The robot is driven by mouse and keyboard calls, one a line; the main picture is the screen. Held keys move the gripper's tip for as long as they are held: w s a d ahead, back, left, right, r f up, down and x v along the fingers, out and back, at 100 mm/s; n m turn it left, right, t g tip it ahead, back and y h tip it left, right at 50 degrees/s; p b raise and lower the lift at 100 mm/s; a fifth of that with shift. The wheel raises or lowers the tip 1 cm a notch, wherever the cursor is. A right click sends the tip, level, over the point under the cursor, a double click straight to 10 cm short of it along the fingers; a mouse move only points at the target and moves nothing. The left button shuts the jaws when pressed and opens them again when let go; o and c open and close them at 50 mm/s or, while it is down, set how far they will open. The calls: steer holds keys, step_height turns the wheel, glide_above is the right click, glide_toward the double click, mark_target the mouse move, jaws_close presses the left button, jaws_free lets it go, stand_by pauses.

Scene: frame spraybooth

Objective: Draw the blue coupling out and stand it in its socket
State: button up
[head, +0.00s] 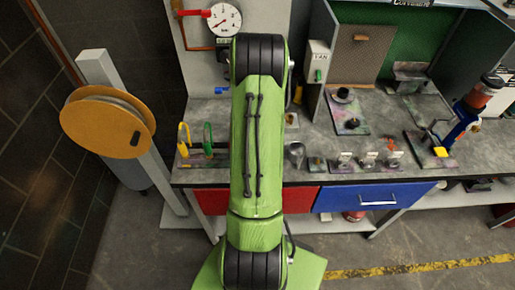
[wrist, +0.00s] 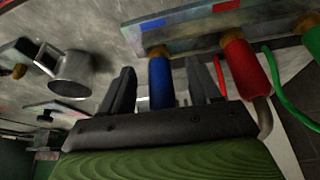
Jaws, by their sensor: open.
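In the wrist view the blue coupling (wrist: 160,82) is a blue cylinder with a brass-coloured end at a flat grey rail (wrist: 192,32). My gripper (wrist: 160,66) is open, with one dark finger on each side of the blue coupling. Small gaps show between the fingers and the coupling; I see no contact. A blue patch (wrist: 152,24) and a red patch (wrist: 226,6) mark the rail. In the head view my green arm hides the gripper and the blue coupling. I cannot tell which part is the blue coupling's socket.
A red coupling (wrist: 240,68) with a red hose and a green coupling (wrist: 312,42) stand to the right along the rail. Several small fittings line the bench front (head: 343,160). A yellow reel (head: 107,122) stands left.

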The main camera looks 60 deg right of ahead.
steer(key=p+v, duration=0.1)
steer(key=v, duration=1.4)
steer(key=shift+a+r, duration=0.25)
steer(key=shift+s, duration=0.1)
